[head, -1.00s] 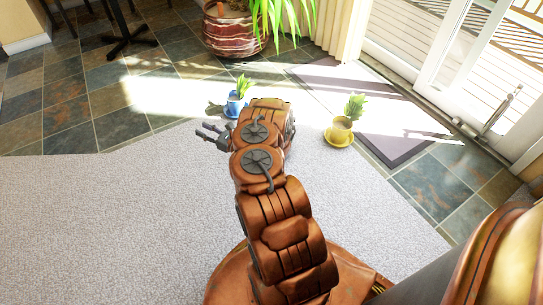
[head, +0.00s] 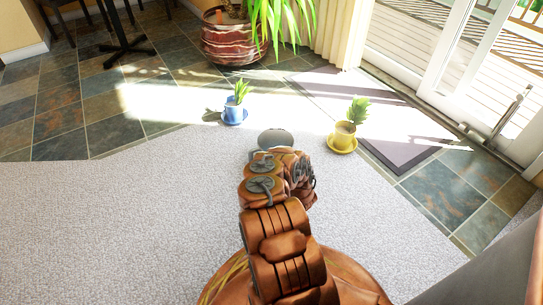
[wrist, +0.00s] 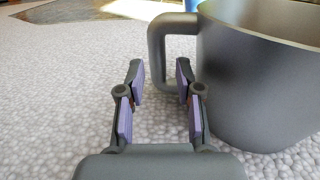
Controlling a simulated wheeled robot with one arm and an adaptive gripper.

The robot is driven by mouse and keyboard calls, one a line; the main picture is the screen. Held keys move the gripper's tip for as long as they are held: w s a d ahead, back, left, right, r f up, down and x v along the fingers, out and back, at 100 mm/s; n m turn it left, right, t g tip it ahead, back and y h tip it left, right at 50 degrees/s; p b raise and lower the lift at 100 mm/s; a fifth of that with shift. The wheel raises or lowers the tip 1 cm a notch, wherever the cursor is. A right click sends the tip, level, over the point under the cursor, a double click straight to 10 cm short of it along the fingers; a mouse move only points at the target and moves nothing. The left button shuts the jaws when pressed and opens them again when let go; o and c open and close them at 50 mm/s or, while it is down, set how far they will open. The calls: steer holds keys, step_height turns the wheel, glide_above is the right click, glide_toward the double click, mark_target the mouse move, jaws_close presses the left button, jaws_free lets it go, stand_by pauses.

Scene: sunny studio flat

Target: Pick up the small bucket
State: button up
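The small bucket (wrist: 258,82) is dark grey with a squared side handle (wrist: 157,48). It stands upright on the carpet at the right of the wrist view. In the head view, a grey round shape just beyond my arm looks like the bucket (head: 275,137); my arm hides its lower part. My gripper (wrist: 160,78) is open and low over the carpet, left of the bucket's body. The handle's upright part appears between the two fingertips, but I cannot tell whether they touch it. My gripper is hidden behind my arm in the head view.
A blue pot plant (head: 234,110) stands beyond the bucket to the left, and a yellow pot plant (head: 344,136) to the right. A large striped planter (head: 232,42) is farther back. Glass doors (head: 480,75) are at the right. The carpet (head: 110,215) at left is clear.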

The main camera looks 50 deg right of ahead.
mark_target(252, 158)
steer(key=shift+r+b+x, duration=0.15)
steer(key=shift+b+x, duration=0.5)
steer(key=shift+x, duration=0.6)
steer(key=shift+r+b+x, duration=0.1)
steer(key=shift+b+x, duration=0.55)
steer(key=shift+x, duration=0.65)
steer(key=shift+a, duration=0.2)
steer(key=shift+c, duration=0.3)
jaws_close()
